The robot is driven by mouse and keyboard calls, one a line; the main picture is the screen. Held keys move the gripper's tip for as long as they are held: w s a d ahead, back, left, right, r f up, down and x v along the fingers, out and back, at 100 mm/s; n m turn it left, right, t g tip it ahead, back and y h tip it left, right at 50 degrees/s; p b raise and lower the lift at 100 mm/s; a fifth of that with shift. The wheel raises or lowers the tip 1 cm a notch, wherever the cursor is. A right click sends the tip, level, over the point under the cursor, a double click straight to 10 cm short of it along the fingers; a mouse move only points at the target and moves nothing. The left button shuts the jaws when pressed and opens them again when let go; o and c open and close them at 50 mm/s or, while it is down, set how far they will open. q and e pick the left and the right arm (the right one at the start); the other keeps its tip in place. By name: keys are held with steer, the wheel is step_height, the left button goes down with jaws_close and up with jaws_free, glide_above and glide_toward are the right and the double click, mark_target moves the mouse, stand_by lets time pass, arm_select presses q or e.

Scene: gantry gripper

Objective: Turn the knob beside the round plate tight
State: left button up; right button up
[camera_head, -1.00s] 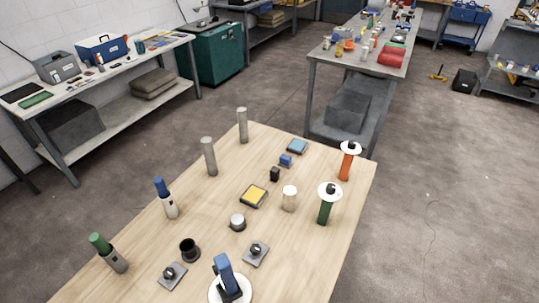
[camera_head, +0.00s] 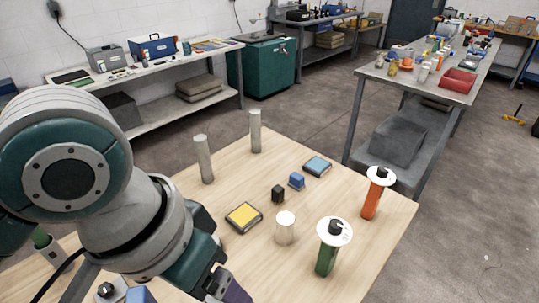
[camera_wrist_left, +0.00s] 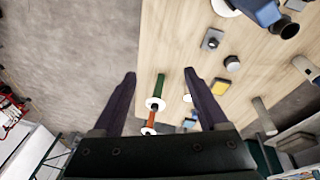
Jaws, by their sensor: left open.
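The white round plate (camera_wrist_left: 225,5) with a blue handle (camera_wrist_left: 265,12) on it is at the top of the left wrist view. A dark knob on a square grey plate (camera_wrist_left: 212,40) is just below it. A second knob plate (camera_wrist_left: 295,5) lies at the top right. In the head view one knob plate (camera_head: 108,290) shows at the bottom left beside the blue handle top (camera_head: 140,295); my left arm hides the other knob. My left gripper (camera_wrist_left: 160,73) is open and empty above the table, apart from both knobs. My right gripper is not in view.
The wooden table (camera_head: 310,205) carries a green post (camera_head: 326,260) and an orange post (camera_head: 371,203), each with a white disc, plus grey cylinders (camera_head: 205,160), a yellow-topped block (camera_head: 244,217) and a pale cylinder (camera_head: 285,230). Benches stand behind.

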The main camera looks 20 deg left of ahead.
arm_select(q)
steer(key=w+a+f+n+g+y+b, duration=0.15)
steer(key=w+f+b, duration=0.25)
steer(key=f+b, duration=0.4)
steer(key=w+a+f+n+b, duration=0.2)
steer(key=w+a+f+b, duration=0.1)
steer(key=f+b, duration=0.5)
steer(key=w+a+f+n+b, duration=0.5)
steer(key=w+a+f+b, duration=0.15)
steer(key=b, duration=0.25)
steer(key=shift+m+g+y, duration=0.25)
steer(key=shift+g+y, duration=0.1)
steer(key=f+b, duration=0.1)
steer(key=f, duration=0.5)
steer(key=f+b, duration=0.1)
steer(key=f, duration=0.2)
steer(key=shift+s+a+f+b, duration=0.1)
steer(key=shift+s+a+b, duration=0.25)
steer(key=shift+s+a, duration=0.05)
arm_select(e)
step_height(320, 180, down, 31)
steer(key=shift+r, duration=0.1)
arm_select(q)
jaws_close()
